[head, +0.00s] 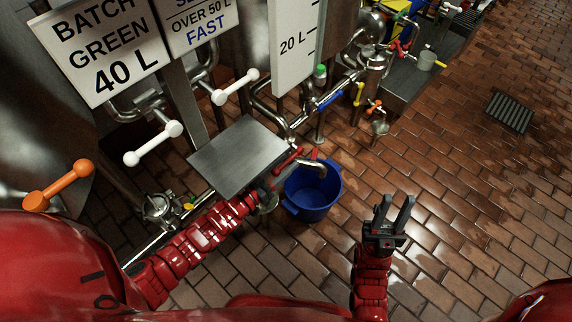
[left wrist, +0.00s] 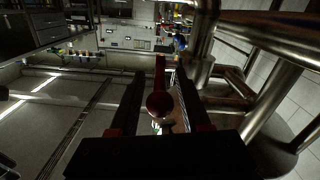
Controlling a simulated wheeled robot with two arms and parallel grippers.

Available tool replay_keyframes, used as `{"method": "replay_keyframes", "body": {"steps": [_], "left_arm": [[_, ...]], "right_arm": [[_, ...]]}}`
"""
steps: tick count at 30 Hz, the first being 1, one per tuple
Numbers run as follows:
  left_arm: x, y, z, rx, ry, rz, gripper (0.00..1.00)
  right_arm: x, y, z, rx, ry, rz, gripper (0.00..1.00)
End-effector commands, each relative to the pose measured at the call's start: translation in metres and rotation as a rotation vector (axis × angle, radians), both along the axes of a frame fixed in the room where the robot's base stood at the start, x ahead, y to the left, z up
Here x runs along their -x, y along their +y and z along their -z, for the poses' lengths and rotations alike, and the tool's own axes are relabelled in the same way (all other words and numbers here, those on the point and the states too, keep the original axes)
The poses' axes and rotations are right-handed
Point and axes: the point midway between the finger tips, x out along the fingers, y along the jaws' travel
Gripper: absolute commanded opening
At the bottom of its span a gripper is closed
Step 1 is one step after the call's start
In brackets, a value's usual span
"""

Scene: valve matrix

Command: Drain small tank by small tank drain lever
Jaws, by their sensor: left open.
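A red lever (head: 287,160) sits on the pipework beside a metal spout (head: 312,165) over a blue bucket (head: 312,190). The frames do not label which tank it drains. My left gripper (head: 268,188) is at the near end of this lever, partly hidden by the metal plate. In the left wrist view, the open left gripper (left wrist: 160,88) has its fingers on either side of the red lever (left wrist: 160,103), whose round end faces the camera. Contact cannot be told. My right gripper (head: 393,212) is open and empty above the brick floor.
A flat metal plate (head: 238,155) lies just above my left forearm. White-knobbed handles (head: 153,144), an orange handle (head: 58,186) and a blue lever (head: 330,101) are around. A 20 L gauge board (head: 292,45) stands behind.

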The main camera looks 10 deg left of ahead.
Motion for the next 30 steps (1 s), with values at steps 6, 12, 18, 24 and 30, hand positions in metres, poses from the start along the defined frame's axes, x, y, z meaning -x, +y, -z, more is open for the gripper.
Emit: {"method": "replay_keyframes", "body": {"steps": [6, 12, 18, 24, 30], "left_arm": [[-0.0064, -0.0051, 0.0004, -0.001, 0.002, 0.000, 0.47], [-0.0062, -0.0049, 0.0003, -0.001, 0.002, 0.000, 0.43], [-0.0061, -0.0049, 0.0003, -0.001, 0.002, 0.000, 0.07], [-0.0061, -0.0048, 0.0004, -0.001, 0.002, 0.000, 0.00], [-0.0059, -0.0048, 0.0004, -0.001, 0.002, 0.000, 0.00]], "right_arm": [[0.0005, -0.0001, 0.0019, 0.004, -0.003, 0.000, 0.34], [0.0005, -0.0001, 0.0017, 0.003, -0.003, 0.000, 0.34], [0.0006, -0.0001, 0.0017, 0.003, -0.003, 0.000, 0.34], [0.0006, -0.0001, 0.0017, 0.003, -0.003, 0.000, 0.34], [0.0005, -0.0001, 0.0017, 0.003, -0.003, 0.000, 0.34]]}}
